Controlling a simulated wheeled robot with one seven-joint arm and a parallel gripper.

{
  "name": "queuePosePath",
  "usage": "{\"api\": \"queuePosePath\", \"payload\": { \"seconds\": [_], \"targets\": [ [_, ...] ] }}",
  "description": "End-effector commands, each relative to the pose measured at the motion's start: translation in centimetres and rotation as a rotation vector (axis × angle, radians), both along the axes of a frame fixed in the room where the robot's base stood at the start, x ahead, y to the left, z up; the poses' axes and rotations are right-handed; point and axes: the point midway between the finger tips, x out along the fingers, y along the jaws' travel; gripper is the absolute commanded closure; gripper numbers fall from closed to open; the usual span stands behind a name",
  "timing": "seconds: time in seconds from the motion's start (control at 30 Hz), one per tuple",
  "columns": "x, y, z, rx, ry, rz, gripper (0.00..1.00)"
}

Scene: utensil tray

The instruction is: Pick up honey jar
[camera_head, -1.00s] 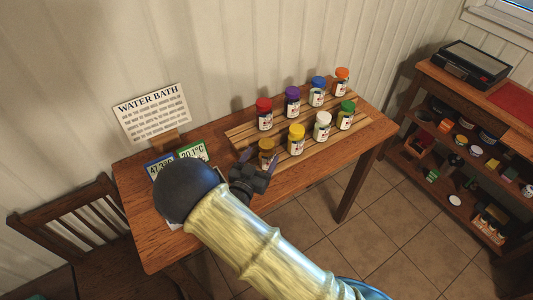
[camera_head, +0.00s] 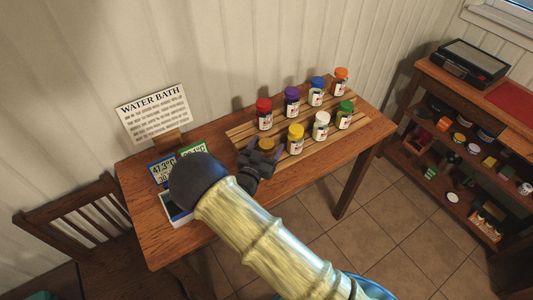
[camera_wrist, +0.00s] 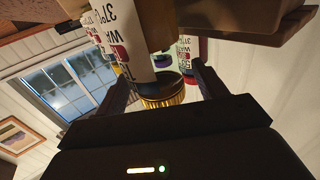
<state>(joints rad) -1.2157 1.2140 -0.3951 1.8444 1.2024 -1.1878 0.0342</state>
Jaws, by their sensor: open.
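The jar with the gold-brown lid (camera_head: 267,143), which I take for the honey jar, stands at the near left end of the slatted rack (camera_head: 240,133). My gripper (camera_head: 259,159) is right at it in the head view and hides most of its body. In the wrist view, which looks upside down, the ribbed gold lid (camera_wrist: 162,92) shows between the two open fingers of my gripper (camera_wrist: 162,76). A white label with dark print shows above that lid. I cannot tell whether either finger touches the jar.
A yellow-lidded jar (camera_head: 296,138) stands close on the right and a red-lidded jar (camera_head: 264,113) behind. Several other jars fill the rack. The water bath sign (camera_head: 153,112) and temperature displays (camera_head: 162,170) are on the left. A shelf unit (camera_head: 460,130) stands at the right.

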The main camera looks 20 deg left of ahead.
Motion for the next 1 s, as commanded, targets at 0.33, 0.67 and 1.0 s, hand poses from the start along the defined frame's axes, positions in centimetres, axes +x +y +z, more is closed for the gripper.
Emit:
{"api": "queuePosePath", "payload": {
  "seconds": [0.33,0.67,1.0],
  "targets": [
    [0.0,0.0,0.0,0.0,0.001,0.0,0.83],
    [0.0,0.0,0.1,0.001,0.001,0.0,0.83],
    [0.0,0.0,3.8,0.005,-0.003,-0.001,0.83]
  ]
}}
